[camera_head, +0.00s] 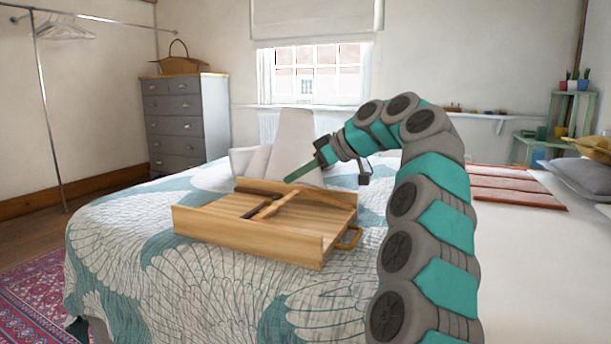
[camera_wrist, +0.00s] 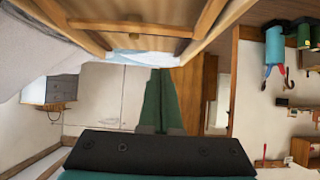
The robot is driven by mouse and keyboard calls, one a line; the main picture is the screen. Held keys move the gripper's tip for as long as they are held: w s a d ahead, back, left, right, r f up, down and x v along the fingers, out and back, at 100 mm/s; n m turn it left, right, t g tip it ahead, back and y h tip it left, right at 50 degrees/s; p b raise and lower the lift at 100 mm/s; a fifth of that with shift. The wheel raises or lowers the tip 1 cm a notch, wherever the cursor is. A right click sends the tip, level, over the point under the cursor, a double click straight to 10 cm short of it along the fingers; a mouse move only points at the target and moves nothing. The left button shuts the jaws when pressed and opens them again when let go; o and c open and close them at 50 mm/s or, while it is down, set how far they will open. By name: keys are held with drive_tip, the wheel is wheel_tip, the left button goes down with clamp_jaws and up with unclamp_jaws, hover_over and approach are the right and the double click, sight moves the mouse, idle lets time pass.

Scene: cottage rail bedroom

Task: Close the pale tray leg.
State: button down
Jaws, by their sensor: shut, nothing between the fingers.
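The wooden tray (camera_head: 250,236) lies on the bed, its open side with the legs facing up. A paler leg piece (camera_head: 272,206) slants across the middle, beside darker brown bars; I cannot tell exactly how far it is folded. My gripper (camera_head: 290,178) is shut and empty, with its green fingers just above and behind the tray's far edge; I cannot tell whether they touch it. In the wrist view, the shut green fingers (camera_wrist: 163,100) point toward the top, below wooden bars of the tray (camera_wrist: 125,27).
The patterned bedspread (camera_head: 125,240) gives free room left of and in front of the tray. A white pillow-like shape (camera_head: 292,140) stands behind it. A grey dresser (camera_head: 180,125) stands farther back.

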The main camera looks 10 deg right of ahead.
drive_tip(key=b, duration=0.1)
hover_over(273, 212)
drive_tip(key=s+d, duration=0.1)
drive_tip(key=d, duration=0.1)
wheel_tip(273, 212, down, 4)
drive_tip(key=shift+s+a+f, duration=0.1)
drive_tip(key=shift+s, duration=0.05)
drive_tip(key=shift+w+a+f, duration=0.1)
drive_tip(key=shift+f, duration=0.5)
drive_tip(key=shift+w+a+f, duration=0.1)
drive_tip(key=shift+f, duration=0.45)
drive_tip(key=shift+w+a+f+h+p, duration=0.15)
drive_tip(key=shift+f+h+p, duration=0.2)
drive_tip(key=shift+f, duration=0.25)
drive_tip(key=shift+w+a+f+g+b, duration=0.15)
drive_tip(key=shift+f+b, duration=0.15)
drive_tip(key=shift+f, duration=0.25)
drive_tip(key=shift+s+a+f+g+b, duration=0.15)
drive_tip(key=shift+f+b, duration=0.15)
drive_tip(key=shift+f, duration=0.25)
drive_tip(key=shift+w+r, duration=0.1)
drive_tip(key=shift+r, duration=0.05)
